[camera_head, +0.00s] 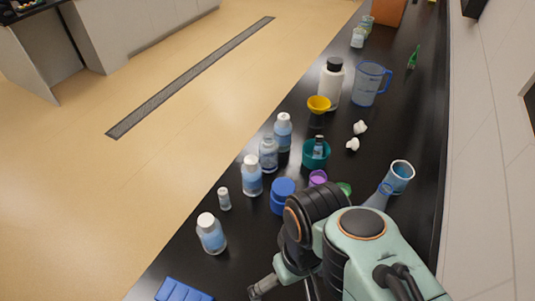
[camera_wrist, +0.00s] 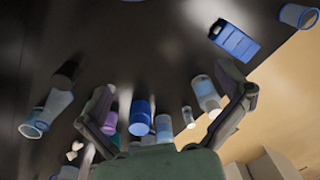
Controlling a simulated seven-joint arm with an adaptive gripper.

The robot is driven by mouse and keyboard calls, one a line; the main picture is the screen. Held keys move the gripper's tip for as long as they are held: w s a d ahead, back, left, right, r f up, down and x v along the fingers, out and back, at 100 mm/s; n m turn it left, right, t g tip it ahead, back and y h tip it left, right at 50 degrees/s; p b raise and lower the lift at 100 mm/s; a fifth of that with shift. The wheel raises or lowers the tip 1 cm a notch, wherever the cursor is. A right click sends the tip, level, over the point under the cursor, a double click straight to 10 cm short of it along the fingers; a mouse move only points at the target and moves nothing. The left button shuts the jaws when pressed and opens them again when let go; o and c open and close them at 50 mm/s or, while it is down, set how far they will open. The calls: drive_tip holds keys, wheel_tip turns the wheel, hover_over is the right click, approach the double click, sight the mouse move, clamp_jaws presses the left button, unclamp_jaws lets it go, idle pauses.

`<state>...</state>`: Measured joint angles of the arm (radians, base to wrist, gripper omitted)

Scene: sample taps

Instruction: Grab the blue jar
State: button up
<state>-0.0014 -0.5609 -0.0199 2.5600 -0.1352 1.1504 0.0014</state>
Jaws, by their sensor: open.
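The blue jar (camera_head: 283,196) stands upright on the black bench in the head view, just beyond my arm, which slightly overlaps it. In the wrist view the blue jar (camera_wrist: 141,118) appears between the two fingers, nearer the left one, with bench surface showing above it. My gripper (camera_wrist: 165,80) is open with its fingers spread wide and nothing held. In the head view my arm hides most of the gripper. The jar looks apart from both fingers.
Bottles with white caps (camera_head: 252,176) (camera_head: 211,234) stand left of the jar. A purple item (camera_head: 318,178) and a teal container (camera_head: 315,153) stand close behind it. A blue rack (camera_head: 183,290) lies at the near edge. A clear blue-rimmed vessel (camera_head: 400,177) is at right.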

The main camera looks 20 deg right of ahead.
drive_tip(key=w+d+r+n+t, duration=0.1)
drive_tip(key=w+r+t, duration=0.3)
drive_tip(key=w, duration=0.9)
hover_over(283, 198)
drive_tip(key=a, duration=0.4)
wheel_tip(283, 198, down, 3)
drive_tip(key=d+f+g, duration=0.1)
drive_tip(key=f, duration=0.6)
drive_tip(key=w+d+f+g, duration=0.1)
drive_tip(key=d+f, duration=0.1)
drive_tip(key=f, duration=0.5)
drive_tip(key=w+d+f+g, duration=0.1)
drive_tip(key=d+f, duration=0.1)
drive_tip(key=f, duration=0.6)
drive_tip(key=shift+w+d+f+m+g+h, duration=0.1)
drive_tip(key=shift+w+m+g+h, duration=0.1)
drive_tip(key=shift+m+g+h, duration=0.2)
drive_tip(key=shift+f, duration=0.6)
drive_tip(key=c, duration=1)
